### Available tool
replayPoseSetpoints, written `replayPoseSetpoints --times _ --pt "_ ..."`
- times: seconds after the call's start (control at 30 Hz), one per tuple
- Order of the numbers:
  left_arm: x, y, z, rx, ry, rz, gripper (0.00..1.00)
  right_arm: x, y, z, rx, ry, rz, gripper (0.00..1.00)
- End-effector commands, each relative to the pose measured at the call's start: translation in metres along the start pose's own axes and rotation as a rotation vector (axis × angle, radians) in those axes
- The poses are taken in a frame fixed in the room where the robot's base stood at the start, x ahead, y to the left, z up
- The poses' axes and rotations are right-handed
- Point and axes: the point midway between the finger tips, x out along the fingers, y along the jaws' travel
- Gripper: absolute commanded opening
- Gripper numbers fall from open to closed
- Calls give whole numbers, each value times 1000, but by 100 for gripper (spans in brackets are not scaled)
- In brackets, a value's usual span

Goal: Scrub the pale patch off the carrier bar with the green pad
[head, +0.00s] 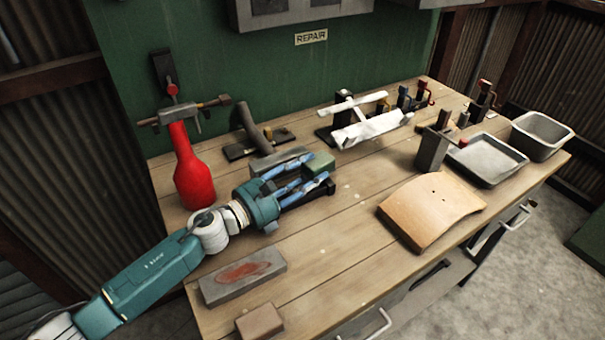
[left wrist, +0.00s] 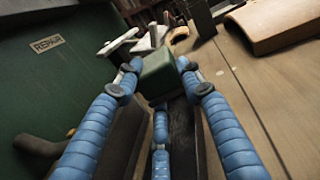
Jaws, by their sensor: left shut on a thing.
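The green pad (head: 320,162) is held at the fingertips of my left gripper (head: 316,170), whose blue fingers are shut on it. In the left wrist view the green pad (left wrist: 160,76) sits between the fingertips of my left gripper (left wrist: 159,82). A grey bar (head: 276,160) lies just behind the fingers, and a dark bar (head: 322,189) shows below them. In the left wrist view a dark bar (left wrist: 187,135) runs under the fingers. I cannot tell which is the carrier bar, or whether the pad touches either. No pale patch is clearly visible. My right gripper is not in view.
A grey block with a reddish patch (head: 243,277) and a brown block (head: 260,322) lie in front. A red bottle-shaped stand (head: 191,180) is at left. A curved tan board (head: 432,208), metal trays (head: 487,158) and clamps stand right. The front middle of the table is clear.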

Motion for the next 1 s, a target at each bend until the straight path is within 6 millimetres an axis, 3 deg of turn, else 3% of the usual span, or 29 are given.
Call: replayPoseSetpoints --times 0.03,0.27,0.8,1.0 --pt "-2 0 -7 -3 10 2 17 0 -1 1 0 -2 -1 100" --pt "-2 1 -4 -3 11 4 17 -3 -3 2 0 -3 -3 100" --pt "-1 1 55 0 4 4 17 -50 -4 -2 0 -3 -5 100" --pt "-1 1 59 1 4 4 17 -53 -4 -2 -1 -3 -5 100"
